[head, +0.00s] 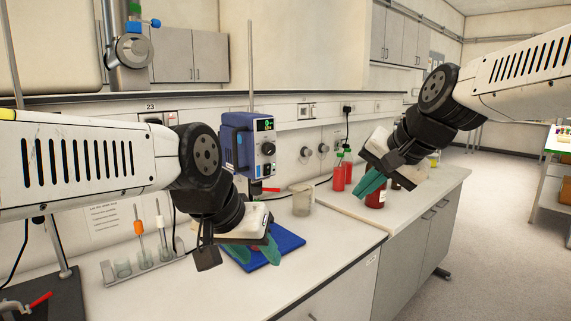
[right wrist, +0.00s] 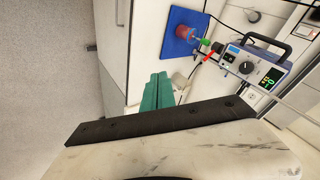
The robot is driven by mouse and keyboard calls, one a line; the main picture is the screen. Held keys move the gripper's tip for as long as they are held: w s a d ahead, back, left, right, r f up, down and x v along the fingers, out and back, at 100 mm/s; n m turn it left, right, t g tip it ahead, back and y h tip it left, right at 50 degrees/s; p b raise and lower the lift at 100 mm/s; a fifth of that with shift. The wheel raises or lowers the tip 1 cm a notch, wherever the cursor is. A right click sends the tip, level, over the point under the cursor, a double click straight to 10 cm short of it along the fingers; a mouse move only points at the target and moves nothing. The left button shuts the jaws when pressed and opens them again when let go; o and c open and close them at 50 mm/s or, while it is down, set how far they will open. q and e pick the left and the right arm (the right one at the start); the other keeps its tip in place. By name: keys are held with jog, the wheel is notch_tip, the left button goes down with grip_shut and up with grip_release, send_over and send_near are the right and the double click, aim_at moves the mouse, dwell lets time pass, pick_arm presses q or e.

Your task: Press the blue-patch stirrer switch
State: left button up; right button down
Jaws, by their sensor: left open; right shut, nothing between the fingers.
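The blue stirrer (head: 237,128) stands above the bench at the middle of the head view, with a lit display (head: 265,124) and a black knob. The stirrer also shows at the right of the right wrist view (right wrist: 265,60). My left gripper (head: 257,253) is open and empty, low over the blue mat, below the stirrer. My right gripper (head: 370,186) is shut and empty, well right of the stirrer, near the red containers; its closed teal fingers show in the right wrist view (right wrist: 156,92).
A blue mat (head: 289,243) lies on the bench, partly hidden by my left gripper. Red bottles (head: 338,178) and a red jar (head: 376,200) stand to the right. A tube rack (head: 148,268) is at the left. The bench front is clear.

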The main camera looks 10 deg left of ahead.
jog(key=w+a+r+m+y, duration=0.1)
jog(key=w+a+r+m, duration=0.1)
jog(key=w+a, duration=0.4)
jog(key=w+a+r+m+y, duration=0.2)
jog(key=w+a, duration=0.4)
jog(key=a, duration=0.2)
jog(key=shift+r, duration=0.3)
jog(key=shift+w, duration=0.1)
send_near(267, 168)
jog(key=x, duration=0.5)
jog(key=shift+d+f, duration=0.1)
jog(key=shift+f, duration=0.3)
jog(key=shift+w+a+r, duration=0.1)
jog(key=shift+w+a, duration=0.2)
jog(key=shift+w, duration=0.05)
